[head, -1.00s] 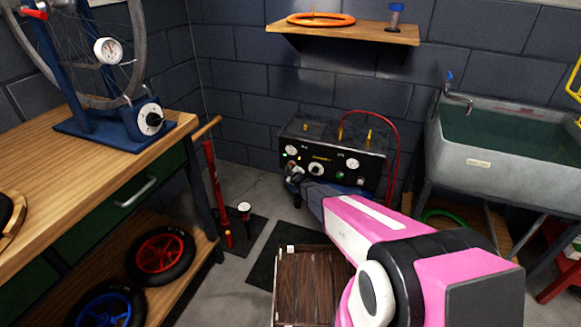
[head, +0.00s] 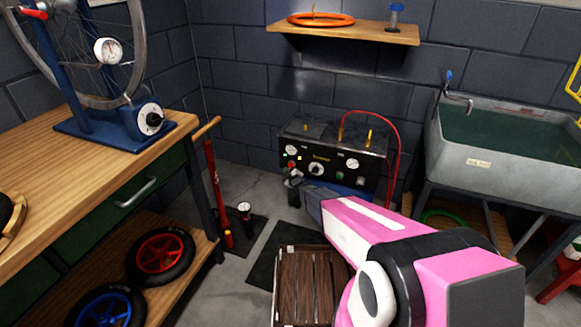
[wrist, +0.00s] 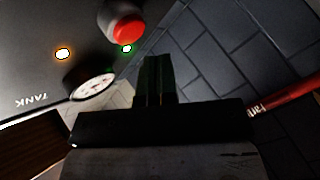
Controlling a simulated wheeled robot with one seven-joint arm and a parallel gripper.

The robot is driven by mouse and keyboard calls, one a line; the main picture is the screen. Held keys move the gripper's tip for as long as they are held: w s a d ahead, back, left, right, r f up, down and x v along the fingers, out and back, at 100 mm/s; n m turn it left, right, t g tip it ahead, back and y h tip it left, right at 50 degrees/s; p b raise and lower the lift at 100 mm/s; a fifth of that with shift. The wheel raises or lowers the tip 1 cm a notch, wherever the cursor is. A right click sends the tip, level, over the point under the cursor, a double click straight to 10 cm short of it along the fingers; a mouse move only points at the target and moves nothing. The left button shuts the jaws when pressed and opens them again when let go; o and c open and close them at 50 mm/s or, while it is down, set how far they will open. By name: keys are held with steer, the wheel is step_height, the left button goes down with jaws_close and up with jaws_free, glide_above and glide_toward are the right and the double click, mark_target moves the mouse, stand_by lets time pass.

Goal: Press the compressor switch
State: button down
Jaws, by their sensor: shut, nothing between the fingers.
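The compressor (head: 375,174) is a dark box with gauges and knobs on its front, standing by the back wall. A red button (head: 291,164) sits near the left end of its panel. In the wrist view the red button (wrist: 127,31) is a round cap at the top, beside a lit green lamp (wrist: 127,48) and a lit amber lamp (wrist: 63,54). My gripper (head: 293,180) is just below the button in the head view. Its dark fingers (wrist: 157,65) are together and empty, and appear apart from the button.
A red floor pump (head: 218,195) stands left of the compressor. A wooden crate (head: 283,290) is on the floor below my arm. The workbench (head: 120,165) is at left, the sink (head: 480,164) at right. A red hose (head: 397,150) arches over the compressor's right side.

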steer(key=shift+s+a, duration=0.25)
steer(key=shift+s, duration=0.5)
steer(key=shift+s+a, duration=0.3)
steer(key=shift+s, duration=0.45)
steer(key=shift+s+a, duration=0.25)
steer(key=shift+s, duration=0.5)
